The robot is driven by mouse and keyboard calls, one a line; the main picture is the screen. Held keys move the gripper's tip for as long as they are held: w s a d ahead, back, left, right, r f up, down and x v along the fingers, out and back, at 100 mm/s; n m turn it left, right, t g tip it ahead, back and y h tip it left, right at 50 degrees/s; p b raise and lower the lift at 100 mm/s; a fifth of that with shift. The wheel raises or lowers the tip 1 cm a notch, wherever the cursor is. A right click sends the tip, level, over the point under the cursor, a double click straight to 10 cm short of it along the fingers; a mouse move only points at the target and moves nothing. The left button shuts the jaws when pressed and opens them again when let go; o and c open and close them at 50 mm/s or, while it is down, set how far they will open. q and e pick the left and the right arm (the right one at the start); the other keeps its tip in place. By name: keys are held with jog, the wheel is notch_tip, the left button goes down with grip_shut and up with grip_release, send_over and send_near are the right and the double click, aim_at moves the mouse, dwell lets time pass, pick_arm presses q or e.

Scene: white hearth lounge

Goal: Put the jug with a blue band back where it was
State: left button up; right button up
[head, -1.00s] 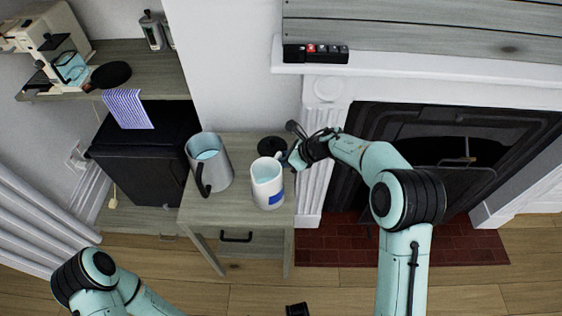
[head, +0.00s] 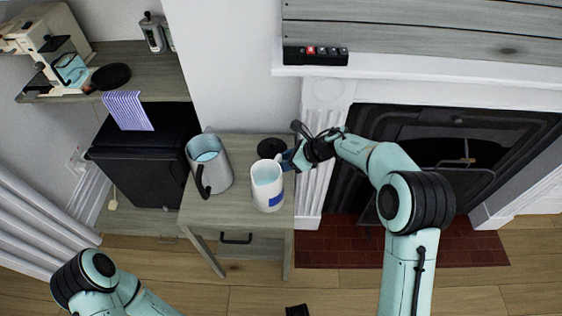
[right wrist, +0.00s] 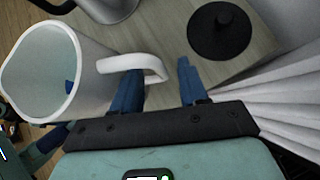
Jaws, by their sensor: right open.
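The white jug with a blue band (head: 265,193) stands upright on the small grey-wood cabinet (head: 228,210), near its right side. Its handle points right, towards the fireplace. In the right wrist view the jug (right wrist: 92,82) is at the left, and its handle reaches between my fingers. My right gripper (head: 287,161) is open at the handle, its blue fingers (right wrist: 160,85) apart on either side of the handle's end. I cannot tell whether a finger touches it. My left arm shows at the lower left; its gripper is out of view.
A grey jug (head: 218,172) with a dark handle stands left of the white jug. A black round lid-like disc (head: 270,147) lies behind it, also in the right wrist view (right wrist: 220,35). The fireplace surround (head: 312,190) is close on the right.

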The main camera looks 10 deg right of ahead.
jog(key=v, duration=1)
jog(key=shift+p, duration=0.45)
jog(key=shift+d, duration=0.1)
